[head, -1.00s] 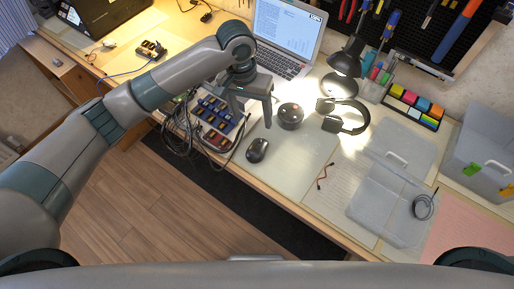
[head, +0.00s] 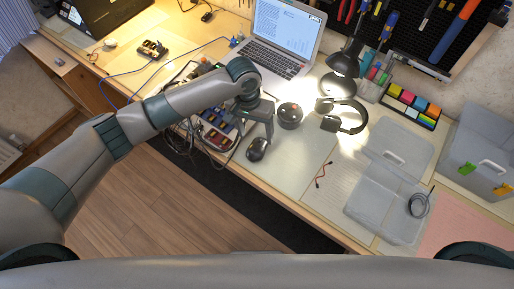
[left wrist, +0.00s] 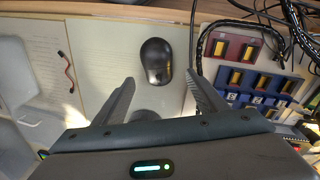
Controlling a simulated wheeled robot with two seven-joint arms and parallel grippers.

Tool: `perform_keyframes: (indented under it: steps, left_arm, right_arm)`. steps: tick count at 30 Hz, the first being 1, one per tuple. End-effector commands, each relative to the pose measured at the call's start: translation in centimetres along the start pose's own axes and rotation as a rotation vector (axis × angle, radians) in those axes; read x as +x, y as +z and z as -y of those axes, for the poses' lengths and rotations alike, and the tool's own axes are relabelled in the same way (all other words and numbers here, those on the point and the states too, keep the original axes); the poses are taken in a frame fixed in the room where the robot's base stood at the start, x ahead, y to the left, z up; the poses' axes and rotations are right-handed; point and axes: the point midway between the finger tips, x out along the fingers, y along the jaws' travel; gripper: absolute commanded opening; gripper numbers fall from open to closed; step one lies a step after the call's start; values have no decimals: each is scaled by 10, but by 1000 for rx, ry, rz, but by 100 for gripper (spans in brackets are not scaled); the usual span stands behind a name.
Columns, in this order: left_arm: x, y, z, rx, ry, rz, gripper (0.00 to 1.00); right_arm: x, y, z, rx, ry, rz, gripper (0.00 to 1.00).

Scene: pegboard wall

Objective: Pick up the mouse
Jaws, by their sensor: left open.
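The black mouse (head: 257,149) lies on the pale desk mat near the desk's front edge. My left gripper (head: 259,134) is just above and behind it in the head view, with its fingers pointing down. In the left wrist view the mouse (left wrist: 156,60) shows whole, just beyond the tips of the open, empty fingers (left wrist: 162,82) and roughly midway between them. The gripper appears apart from the mouse. My right gripper is not in view.
A round black device (head: 290,115) and headphones (head: 343,116) lie to the right. A case of coloured parts (left wrist: 250,70) and black cables (left wrist: 290,25) are close to one finger. A red-and-black wire (head: 324,174) lies on the mat. The laptop (head: 278,42) stands behind.

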Motion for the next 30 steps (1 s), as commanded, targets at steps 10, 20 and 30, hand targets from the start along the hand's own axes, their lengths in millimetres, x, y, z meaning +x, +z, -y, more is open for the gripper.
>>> perform_keyframes:
  steps: [10,20,30]
  left_arm:
    - [37,4,-2,-1,-1,4,66]
    - [50,3,-2,0,-1,0,66]
    - [49,3,-2,0,-1,1,56]
  right_arm:
    - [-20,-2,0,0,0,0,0]
    - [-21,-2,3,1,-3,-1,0]
    - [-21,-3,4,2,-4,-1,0]
